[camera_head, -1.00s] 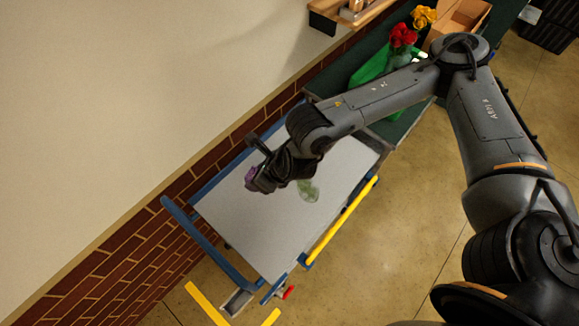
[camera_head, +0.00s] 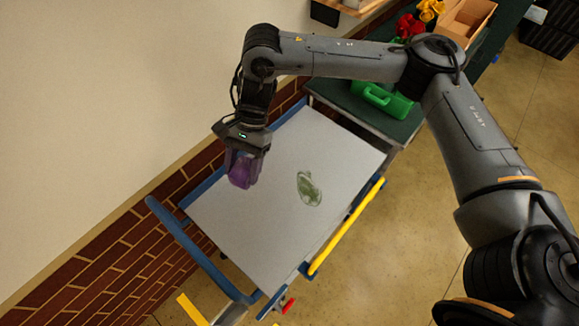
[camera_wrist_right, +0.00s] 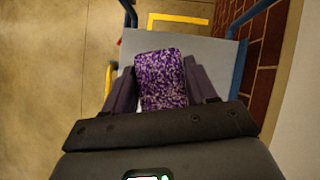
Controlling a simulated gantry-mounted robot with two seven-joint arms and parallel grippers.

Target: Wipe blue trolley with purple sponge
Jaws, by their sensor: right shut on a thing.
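The blue trolley (camera_head: 222,214) has a grey-white top, a blue frame and handle, and stands against the brick wall. A green smear (camera_head: 309,189) marks its top, right of the middle. My right gripper (camera_head: 241,172) is shut on the purple sponge (camera_head: 240,174) over the upper left part of the top, left of the smear. In the right wrist view, the speckled sponge (camera_wrist_right: 161,80) sits between the two fingers. I cannot tell whether the sponge touches the top. My left gripper is not in view.
A yellow rail (camera_head: 345,228) runs along the trolley's right side. A dark green table (camera_head: 392,122) adjoins its far end, with a green case (camera_head: 383,99), red flowers (camera_head: 408,26) and a cardboard box (camera_head: 467,20). The brick wall (camera_head: 95,262) is close on the left.

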